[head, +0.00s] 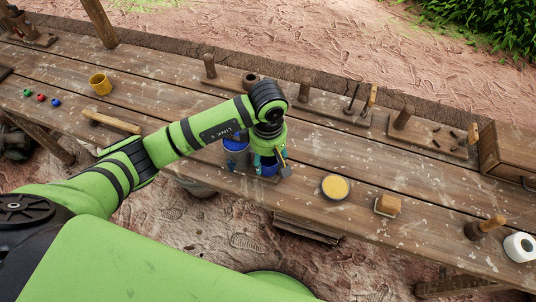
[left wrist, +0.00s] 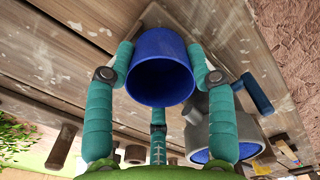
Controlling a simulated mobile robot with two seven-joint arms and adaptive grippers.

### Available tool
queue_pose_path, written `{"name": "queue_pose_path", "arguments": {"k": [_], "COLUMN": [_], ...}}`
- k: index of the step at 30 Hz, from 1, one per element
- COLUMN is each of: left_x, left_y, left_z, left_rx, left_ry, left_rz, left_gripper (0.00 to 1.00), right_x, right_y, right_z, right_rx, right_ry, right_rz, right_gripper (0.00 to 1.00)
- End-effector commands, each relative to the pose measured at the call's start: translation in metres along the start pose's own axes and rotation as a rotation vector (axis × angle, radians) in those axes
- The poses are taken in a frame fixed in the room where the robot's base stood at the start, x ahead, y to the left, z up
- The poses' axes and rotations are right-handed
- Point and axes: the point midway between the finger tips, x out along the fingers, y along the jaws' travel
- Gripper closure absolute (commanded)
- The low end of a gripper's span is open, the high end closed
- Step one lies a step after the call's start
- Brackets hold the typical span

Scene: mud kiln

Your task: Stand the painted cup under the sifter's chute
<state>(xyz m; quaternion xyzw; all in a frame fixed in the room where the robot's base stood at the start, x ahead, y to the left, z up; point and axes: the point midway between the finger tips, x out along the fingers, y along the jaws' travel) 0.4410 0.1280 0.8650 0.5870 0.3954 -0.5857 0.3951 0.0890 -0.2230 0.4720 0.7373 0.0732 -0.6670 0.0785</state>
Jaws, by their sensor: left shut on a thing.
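My left gripper (head: 268,162) points down at the near edge of the bench, its teal fingers shut around a blue cup (head: 269,169). In the left wrist view the blue cup (left wrist: 160,66) has its open mouth toward the camera and looks empty. A grey and blue vessel (head: 236,152), which looks like the sifter, stands just left of the gripper. It also shows in the left wrist view (left wrist: 198,137), close beside the cup. My right gripper is not in view.
A yellow cup (head: 100,83) and small coloured balls (head: 41,98) are at the left. A bowl of yellow powder (head: 335,187), a wooden block (head: 388,205) and a white roll (head: 519,246) lie to the right. Wooden racks (head: 340,110) line the back.

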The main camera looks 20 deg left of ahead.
Motion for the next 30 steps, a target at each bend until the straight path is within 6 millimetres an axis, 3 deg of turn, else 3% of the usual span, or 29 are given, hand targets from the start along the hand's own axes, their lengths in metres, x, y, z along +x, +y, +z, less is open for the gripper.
{"name": "queue_pose_path", "arguments": {"k": [9, 10, 11, 23, 26, 30], "left_x": [0.005, 0.003, 0.003, 0.0, -0.006, -0.031], "left_y": [0.001, 0.001, 0.0, 0.0, 0.002, 0.002], "left_z": [0.0, 0.0, 0.0, 0.0, 0.0, 0.0], "left_rx": [0.001, 0.001, 0.001, 0.0, 0.001, 0.003], "left_ry": [0.0, 0.0, -0.001, -0.001, 0.0, 0.002], "left_rz": [0.002, 0.002, 0.002, 0.001, 0.005, 0.009], "left_gripper": [0.77, 0.33, 0.21, 0.21, 0.21, 0.21], "right_x": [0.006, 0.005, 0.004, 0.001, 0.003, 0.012], "right_y": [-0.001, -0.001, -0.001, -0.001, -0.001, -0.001], "right_z": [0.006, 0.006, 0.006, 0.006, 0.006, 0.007], "right_rx": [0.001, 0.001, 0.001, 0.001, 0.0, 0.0], "right_ry": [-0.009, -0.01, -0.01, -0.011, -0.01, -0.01], "right_rz": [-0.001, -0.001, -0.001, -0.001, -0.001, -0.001], "right_gripper": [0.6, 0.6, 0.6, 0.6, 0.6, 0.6]}}
